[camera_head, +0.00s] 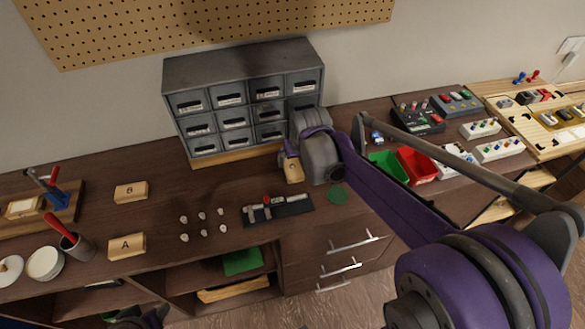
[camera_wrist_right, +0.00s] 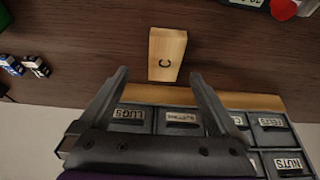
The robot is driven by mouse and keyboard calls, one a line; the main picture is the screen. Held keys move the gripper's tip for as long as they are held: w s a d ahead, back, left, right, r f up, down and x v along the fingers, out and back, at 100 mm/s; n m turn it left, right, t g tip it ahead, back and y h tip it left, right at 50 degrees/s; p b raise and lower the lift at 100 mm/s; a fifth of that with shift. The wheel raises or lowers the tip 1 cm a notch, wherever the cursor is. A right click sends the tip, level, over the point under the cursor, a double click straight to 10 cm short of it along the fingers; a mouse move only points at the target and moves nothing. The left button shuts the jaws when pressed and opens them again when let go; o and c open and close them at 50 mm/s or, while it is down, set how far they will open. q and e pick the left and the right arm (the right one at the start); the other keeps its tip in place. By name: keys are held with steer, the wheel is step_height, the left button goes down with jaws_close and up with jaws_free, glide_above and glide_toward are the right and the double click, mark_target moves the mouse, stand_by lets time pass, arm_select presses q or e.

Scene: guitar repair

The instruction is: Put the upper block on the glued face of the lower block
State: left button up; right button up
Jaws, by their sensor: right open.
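A wooden block marked C (camera_head: 294,171) stands on the bench before the drawer cabinet. It also shows in the right wrist view (camera_wrist_right: 168,50), just beyond the fingertips. My right gripper (camera_wrist_right: 158,74) is open and empty, its fingers on either side of the line to block C; in the head view the wrist partly hides this area. Wooden blocks marked A (camera_head: 127,246) and B (camera_head: 131,192) lie at the left of the bench. I cannot tell which is upper or lower, nor see glue on any face. My left gripper's fingers are not visible.
A grey drawer cabinet (camera_head: 240,62) stands close behind block C. Several small knobs (camera_head: 184,237) and a dark mat with tools (camera_head: 292,208) lie in front. A green bin (camera_head: 388,168) and red bin (camera_head: 416,165) are to the right. A cup (camera_head: 77,244) stands at left.

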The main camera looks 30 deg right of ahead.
mark_target(293, 167)
steer(key=x, duration=0.5)
steer(key=shift+w+a+f, duration=0.1)
steer(key=shift+a+f, duration=0.05)
steer(key=shift+a, duration=0.2)
steer(key=shift+f, duration=0.15)
steer(key=shift+c, duration=0.3)
jaws_close()
steer(key=shift+r, duration=0.35)
step_height(293, 167, up, 10)
steer(key=shift+p, duration=0.35)
